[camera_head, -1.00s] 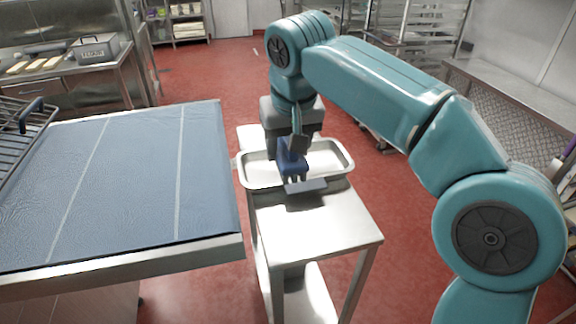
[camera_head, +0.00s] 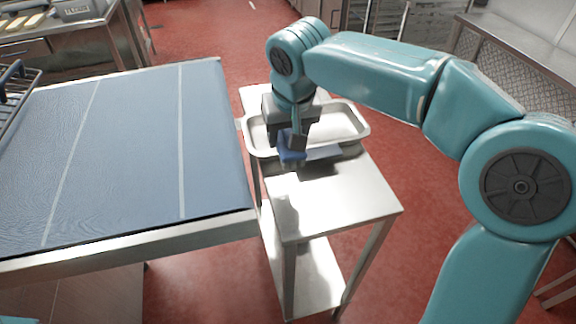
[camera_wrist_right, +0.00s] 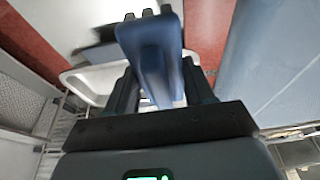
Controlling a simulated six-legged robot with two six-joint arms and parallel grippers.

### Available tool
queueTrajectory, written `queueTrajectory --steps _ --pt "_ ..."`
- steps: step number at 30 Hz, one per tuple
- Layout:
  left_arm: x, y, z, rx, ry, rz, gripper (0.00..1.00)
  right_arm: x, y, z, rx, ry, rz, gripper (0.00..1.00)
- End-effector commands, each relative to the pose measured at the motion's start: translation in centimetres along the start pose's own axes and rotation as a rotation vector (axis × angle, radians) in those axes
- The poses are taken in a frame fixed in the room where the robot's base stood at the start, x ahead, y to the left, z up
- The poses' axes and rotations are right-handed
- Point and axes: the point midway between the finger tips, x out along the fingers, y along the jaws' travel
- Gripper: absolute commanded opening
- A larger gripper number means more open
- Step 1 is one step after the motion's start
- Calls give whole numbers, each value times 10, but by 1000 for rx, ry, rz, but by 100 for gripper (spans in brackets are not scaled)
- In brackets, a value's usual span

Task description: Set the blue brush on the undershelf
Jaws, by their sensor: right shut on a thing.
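My right gripper (camera_head: 296,142) is shut on the blue brush (camera_head: 290,153), above the steel side table near its tray. The right wrist view shows the blue brush (camera_wrist_right: 152,55) between the dark fingers of the gripper (camera_wrist_right: 160,88). The undershelf (camera_head: 318,277) is the lower steel plate of the side table, below its top (camera_head: 335,205). Part of the undershelf is hidden by the top. My left gripper is not in view.
A shallow metal tray (camera_head: 362,128) sits on the back of the side table top. A blue-topped table (camera_head: 130,150) stands close on the left. A dark rack (camera_head: 20,82) is on its far left. Red floor (camera_head: 400,220) is open to the right.

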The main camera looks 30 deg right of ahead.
Motion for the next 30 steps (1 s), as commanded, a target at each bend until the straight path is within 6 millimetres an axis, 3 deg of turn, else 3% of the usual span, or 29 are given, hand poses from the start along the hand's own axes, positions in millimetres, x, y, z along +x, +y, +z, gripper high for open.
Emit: queueTrajectory --steps 1,6,18,30 --pt "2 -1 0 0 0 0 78 15 1 6 -2 -4 3 11" --pt "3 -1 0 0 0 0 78 49 0 15 -1 -2 0 11" --pt "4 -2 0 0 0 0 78 99 -1 27 -2 -2 1 11" --pt "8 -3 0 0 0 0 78 105 -1 29 -1 0 0 11"
